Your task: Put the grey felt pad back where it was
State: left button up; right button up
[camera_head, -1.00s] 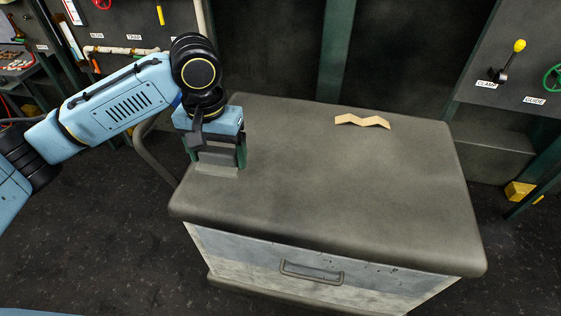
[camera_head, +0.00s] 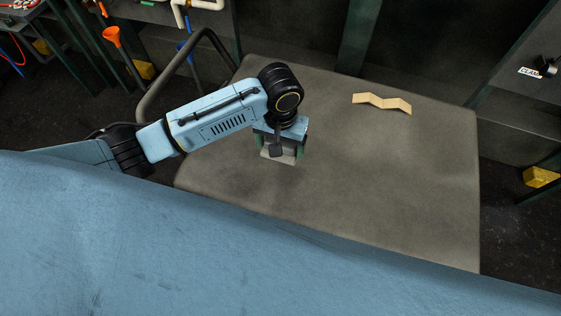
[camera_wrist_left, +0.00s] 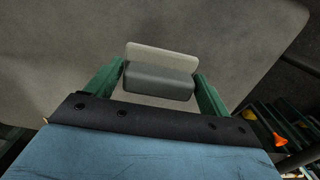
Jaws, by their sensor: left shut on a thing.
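My left gripper (camera_head: 279,148) is above the grey worktop (camera_head: 400,180), left of its middle, pointing down. Its two green fingers also show in the left wrist view (camera_wrist_left: 160,84). They are shut on a small grey block, which I take for the grey felt pad (camera_wrist_left: 158,83). It has a darker grey part between the fingers and a paler flat part beyond. In the head view the pale part (camera_head: 278,155) shows below the fingers. I cannot tell whether it touches the worktop. My right gripper is not in view.
A tan zigzag piece (camera_head: 382,103) lies at the worktop's back. The worktop's middle and right are bare. A curved grey rail (camera_head: 185,62) stands at the back left. A close blue surface hides the worktop's front.

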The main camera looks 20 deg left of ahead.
pick_arm(q)
notch_tip(320, 180, down, 5)
jog(key=shift+f+b, duration=0.1)
jog(key=shift+b, duration=0.3)
notch_tip(320, 180, down, 4)
jog(key=shift+f+b, duration=0.2)
jog(key=shift+b, duration=0.15)
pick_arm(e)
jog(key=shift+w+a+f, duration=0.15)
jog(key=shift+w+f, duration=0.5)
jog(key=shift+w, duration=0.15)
pick_arm(q)
jog(key=shift+f, duration=0.1)
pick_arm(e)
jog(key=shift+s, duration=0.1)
pick_arm(q)
jog(key=o, duration=0.8)
jog(key=shift+f, duration=0.1)
notch_tip(320, 180, up, 12)
jog(key=shift+r+p, duration=0.2)
jog(key=shift+p, duration=0.75)
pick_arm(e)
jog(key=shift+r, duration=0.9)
